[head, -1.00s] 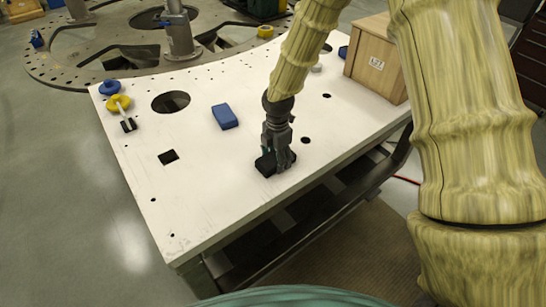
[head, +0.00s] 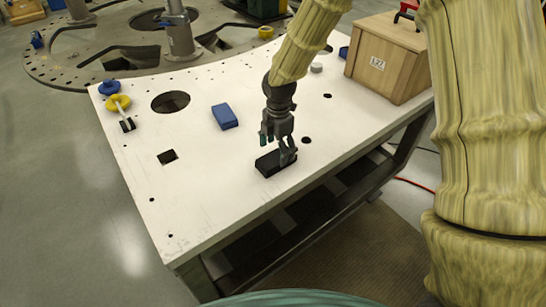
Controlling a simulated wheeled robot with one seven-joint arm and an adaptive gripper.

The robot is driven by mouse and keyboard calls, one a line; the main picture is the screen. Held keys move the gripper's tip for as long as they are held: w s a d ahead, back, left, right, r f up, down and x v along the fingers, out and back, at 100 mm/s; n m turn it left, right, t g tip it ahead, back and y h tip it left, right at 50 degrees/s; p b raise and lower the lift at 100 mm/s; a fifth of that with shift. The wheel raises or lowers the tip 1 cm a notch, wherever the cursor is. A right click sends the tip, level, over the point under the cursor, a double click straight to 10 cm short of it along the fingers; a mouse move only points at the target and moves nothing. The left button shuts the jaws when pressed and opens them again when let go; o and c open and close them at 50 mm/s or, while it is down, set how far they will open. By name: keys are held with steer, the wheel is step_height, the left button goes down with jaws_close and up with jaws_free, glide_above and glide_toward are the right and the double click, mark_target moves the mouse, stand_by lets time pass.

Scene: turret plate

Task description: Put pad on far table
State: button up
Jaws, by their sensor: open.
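A black block (head: 274,164), which may be the pad, lies flat on the white table (head: 215,185) near its front edge. A blue block (head: 225,117) lies further back on the same table; I cannot tell for sure which of the two is the pad. My gripper (head: 277,146) points down just above the black block, its fingers apart. One finger overlaps the block's right end in the view, so I cannot tell whether it touches. A large round perforated metal table (head: 75,68) stands beyond the white table at the back left.
A wooden box (head: 373,72) and a small grey disc (head: 316,68) are at the table's right. Yellow and blue parts (head: 117,103) lie at the left corner. The front left is clear.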

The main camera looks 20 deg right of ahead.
mark_target(277, 156)
step_height(277, 156, up, 8)
steer(key=b, duration=0.2)
stand_by(0.3)
steer(key=shift+r, duration=0.1)
